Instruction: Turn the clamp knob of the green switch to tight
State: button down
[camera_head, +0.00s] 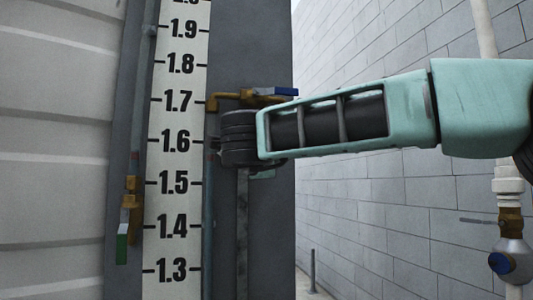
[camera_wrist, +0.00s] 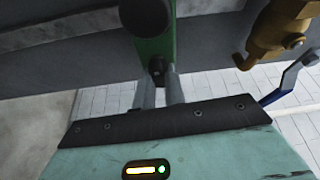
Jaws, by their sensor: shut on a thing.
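The green switch (camera_wrist: 157,42) shows at the top middle of the wrist view as a narrow green body with a round black part on its face. The small dark clamp knob (camera_wrist: 157,70) is at its near end. My gripper (camera_wrist: 160,86) is shut on the knob, with one grey finger on either side. The fingers partly hide the knob, so its turn angle cannot be told. In the head view my teal arm and dark wrist hide the switch and fingertips; a small green-teal patch below the wrist cannot be identified.
A brass valve with a blue lever (camera_head: 273,93) is just above my wrist; its blue lever also shows in the wrist view (camera_wrist: 289,82). A numbered scale (camera_head: 177,120) stands left. A green-handled brass valve (camera_head: 122,245) hangs lower left. A block wall (camera_head: 370,215) is at right.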

jog(key=shift+m, duration=0.5)
jog(key=c, duration=1.5)
grip_release()
jog(key=s+b, duration=0.1)
jog(key=s, duration=0.4)
jog(key=s+a+b, duration=0.1)
jog(key=s+b, duration=0.1)
jog(key=s, duration=0.4)
jog(key=s+b, duration=0.2)
jog(key=s, duration=0.4)
jog(key=shift+s+a, duration=0.15)
jog(key=shift+a, duration=0.25)
jog(key=shift+r, duration=0.1)
